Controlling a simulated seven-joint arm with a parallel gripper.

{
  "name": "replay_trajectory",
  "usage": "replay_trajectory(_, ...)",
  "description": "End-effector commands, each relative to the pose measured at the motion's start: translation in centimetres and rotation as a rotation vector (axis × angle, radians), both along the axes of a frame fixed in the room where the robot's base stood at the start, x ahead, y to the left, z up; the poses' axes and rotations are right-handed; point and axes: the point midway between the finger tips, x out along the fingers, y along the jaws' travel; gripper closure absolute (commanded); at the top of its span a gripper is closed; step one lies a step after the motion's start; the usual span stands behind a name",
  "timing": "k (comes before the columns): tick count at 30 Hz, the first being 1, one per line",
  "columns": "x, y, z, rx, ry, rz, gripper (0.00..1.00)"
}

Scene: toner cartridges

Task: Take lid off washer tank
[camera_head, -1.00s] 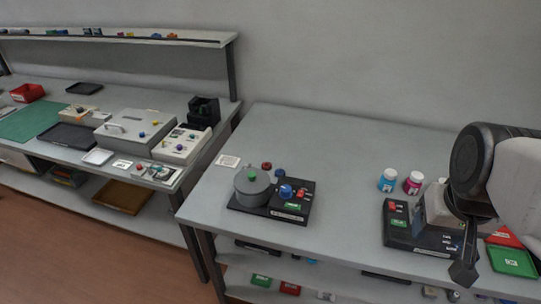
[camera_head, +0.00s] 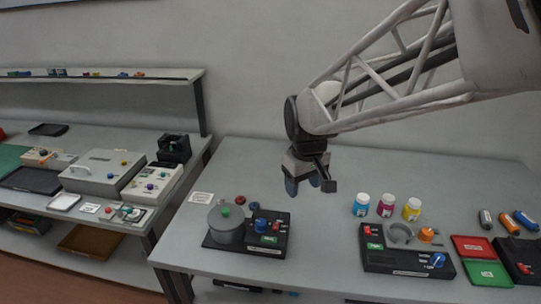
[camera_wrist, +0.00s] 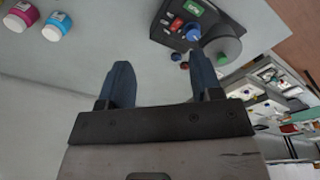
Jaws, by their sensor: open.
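A grey round tank with a lid and green knob, which I take for the washer tank (camera_head: 226,224), stands on the left of a black base (camera_head: 266,244) at the left of the near table. The lid (camera_head: 225,212) appears to be on it. My gripper (camera_head: 310,188) is open and empty, in the air above and to the right of the tank. Its two blue fingers (camera_wrist: 163,84) point toward the table and touch nothing.
Blue and red knobs (camera_head: 261,225) sit beside the tank on the base. Blue, magenta and yellow jars (camera_head: 387,205) and a second black station (camera_head: 408,259) stand to the right. The table between the stations is clear. A bench with devices (camera_head: 104,172) is at the left.

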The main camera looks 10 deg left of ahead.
Motion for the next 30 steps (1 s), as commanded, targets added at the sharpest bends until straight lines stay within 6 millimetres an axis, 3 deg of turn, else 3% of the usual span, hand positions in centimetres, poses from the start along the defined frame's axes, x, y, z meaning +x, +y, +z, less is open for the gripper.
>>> replay_trajectory(9,3.9,9.8,-4.1,-0.024,0.038,0.216,0.41)
replay_trajectory(18,5.6,18.9,-8.5,-0.044,0.067,0.405,0.41)
replay_trajectory(24,5.8,22.4,-10.5,-0.053,0.079,0.477,0.41)
replay_trajectory(30,5.8,23.2,-10.9,-0.054,0.08,0.493,0.41)
